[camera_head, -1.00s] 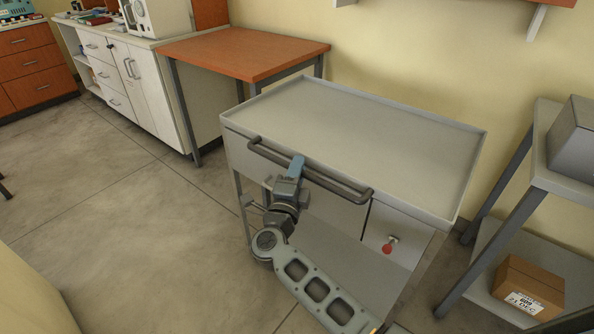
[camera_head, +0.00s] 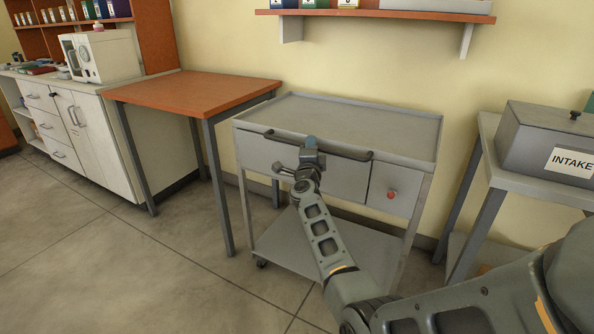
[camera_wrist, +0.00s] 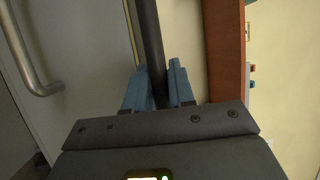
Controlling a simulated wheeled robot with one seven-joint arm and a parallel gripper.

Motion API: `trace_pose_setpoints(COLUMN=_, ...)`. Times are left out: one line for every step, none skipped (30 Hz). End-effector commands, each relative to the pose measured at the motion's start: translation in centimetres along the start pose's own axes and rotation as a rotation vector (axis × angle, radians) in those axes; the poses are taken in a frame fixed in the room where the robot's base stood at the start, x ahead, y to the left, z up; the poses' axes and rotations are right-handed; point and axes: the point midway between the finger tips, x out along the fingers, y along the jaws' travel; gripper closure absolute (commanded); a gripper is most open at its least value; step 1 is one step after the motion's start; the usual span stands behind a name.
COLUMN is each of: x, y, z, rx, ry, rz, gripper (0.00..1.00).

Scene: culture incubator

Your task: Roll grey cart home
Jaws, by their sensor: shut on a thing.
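The grey cart (camera_head: 340,122) stands against the wall between the orange-topped table and the grey stand. It has a bare tray top, drawers, a lower shelf (camera_head: 345,250) and a dark push handle (camera_head: 345,152) along its front edge. My gripper (camera_head: 309,148) is at the handle, left of its middle. In the wrist view the blue fingers (camera_wrist: 158,88) are on both sides of the dark handle bar (camera_wrist: 149,40), shut on it. The back of the cart is hidden.
The orange-topped table (camera_head: 195,92) stands close at the cart's left. At the right is a grey stand (camera_head: 490,140) with a grey box (camera_head: 550,140) labelled INTAKE. A wall shelf (camera_head: 380,14) hangs above. The floor (camera_head: 130,265) at front left is clear.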

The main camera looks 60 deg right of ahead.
Motion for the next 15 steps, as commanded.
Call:
trace_pose_setpoints(x=0.9, y=0.8, z=-0.5, rx=0.002, ry=0.006, rz=0.001, gripper=1.0)
trace_pose_setpoints(x=1.4, y=0.9, z=-0.7, rx=0.002, ry=0.005, rz=0.001, gripper=1.0)
trace_pose_setpoints(x=2.0, y=1.0, z=-1.0, rx=0.001, ry=0.006, rz=0.001, gripper=1.0)
trace_pose_setpoints(x=2.4, y=1.0, z=-1.2, rx=0.0, ry=0.005, rz=0.001, gripper=1.0)
trace_pose_setpoints(x=2.7, y=1.1, z=-1.3, rx=0.0, ry=0.003, rz=0.002, gripper=1.0)
trace_pose_setpoints(x=3.1, y=1.1, z=-1.4, rx=0.0, ry=0.003, rz=0.002, gripper=1.0)
trace_pose_setpoints(x=3.4, y=1.1, z=-1.5, rx=-0.001, ry=0.003, rz=0.001, gripper=1.0)
trace_pose_setpoints(x=3.6, y=1.1, z=-1.6, rx=-0.001, ry=0.003, rz=0.001, gripper=1.0)
trace_pose_setpoints(x=3.8, y=1.2, z=-1.7, rx=-0.001, ry=0.002, rz=0.002, gripper=1.0)
trace_pose_setpoints(x=4.0, y=1.2, z=-1.7, rx=-0.001, ry=0.001, rz=0.003, gripper=1.0)
trace_pose_setpoints(x=4.1, y=1.2, z=-1.8, rx=-0.001, ry=0.001, rz=0.003, gripper=1.0)
trace_pose_setpoints(x=4.2, y=1.2, z=-1.8, rx=0.0, ry=0.0, rz=0.003, gripper=1.0)
trace_pose_setpoints(x=4.2, y=1.2, z=-1.8, rx=0.0, ry=0.0, rz=0.003, gripper=1.0)
trace_pose_setpoints(x=4.3, y=1.2, z=-1.8, rx=0.0, ry=0.0, rz=0.003, gripper=1.0)
trace_pose_setpoints(x=4.3, y=1.2, z=-1.9, rx=0.0, ry=0.0, rz=0.003, gripper=1.0)
